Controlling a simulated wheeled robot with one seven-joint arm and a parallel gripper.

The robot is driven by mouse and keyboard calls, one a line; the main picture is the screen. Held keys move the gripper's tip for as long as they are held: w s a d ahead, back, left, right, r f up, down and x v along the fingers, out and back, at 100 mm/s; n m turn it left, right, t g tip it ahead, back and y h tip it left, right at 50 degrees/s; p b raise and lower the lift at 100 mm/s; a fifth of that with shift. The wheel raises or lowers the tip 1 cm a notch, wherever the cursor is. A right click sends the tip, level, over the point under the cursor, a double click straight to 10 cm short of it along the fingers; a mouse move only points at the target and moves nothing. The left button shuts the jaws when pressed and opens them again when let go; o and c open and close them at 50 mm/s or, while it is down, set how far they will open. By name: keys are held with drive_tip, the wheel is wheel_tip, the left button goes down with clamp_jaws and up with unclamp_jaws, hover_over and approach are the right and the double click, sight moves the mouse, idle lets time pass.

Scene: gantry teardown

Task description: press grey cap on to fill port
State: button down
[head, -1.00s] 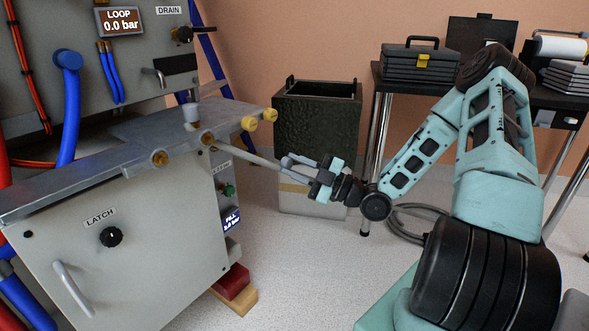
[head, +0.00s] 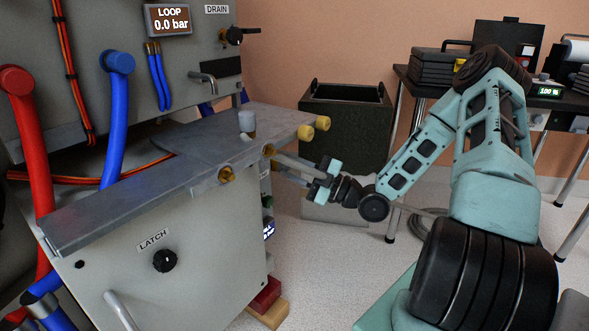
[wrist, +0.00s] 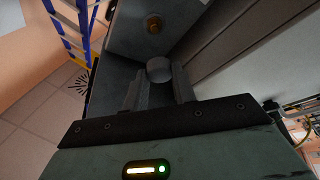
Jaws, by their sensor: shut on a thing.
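My gripper (head: 283,163) reaches left to the edge of the grey slab (head: 120,194) on top of the cabinet. In the wrist view, my fingers (wrist: 159,88) are shut on a round grey piece, which looks like the grey cap (wrist: 159,69). A brass fitting (wrist: 153,24) sits beyond it on a dark grey face, apart from the cap in the picture. In the head view, bare brass fittings stick out of the slab's edge, one (head: 268,150) close to my fingertips and one (head: 227,174) nearer the camera. I cannot tell which is the fill port.
Yellow-capped fittings (head: 306,132) sit farther along the slab edge. A pale upright cylinder (head: 247,122) stands on the slab. A dark bin (head: 345,125) stands behind my gripper, and a black table (head: 405,78) is at the back right. Red and blue hoses (head: 115,120) run at the left.

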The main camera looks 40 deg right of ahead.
sight(268, 160)
drive_tip(key=shift+w+a, duration=0.25)
drive_tip(key=shift+w, duration=0.65)
drive_tip(key=shift+w+a, duration=0.2)
drive_tip(key=shift+w, duration=0.65)
drive_tip(key=shift+w+a, duration=0.25)
drive_tip(key=shift+w, duration=0.65)
drive_tip(key=shift+w+a+b, duration=0.15)
drive_tip(key=shift+w, duration=0.5)
drive_tip(key=shift+w+a+b, duration=0.15)
drive_tip(key=shift+w, duration=0.45)
drive_tip(key=c, duration=1.1)
unclamp_jaws()
drive_tip(key=shift+o, duration=0.2)
drive_tip(key=s+a+r+p+v, duration=0.1)
drive_tip(key=p+v, duration=0.2)
drive_tip(key=v, duration=1.8)
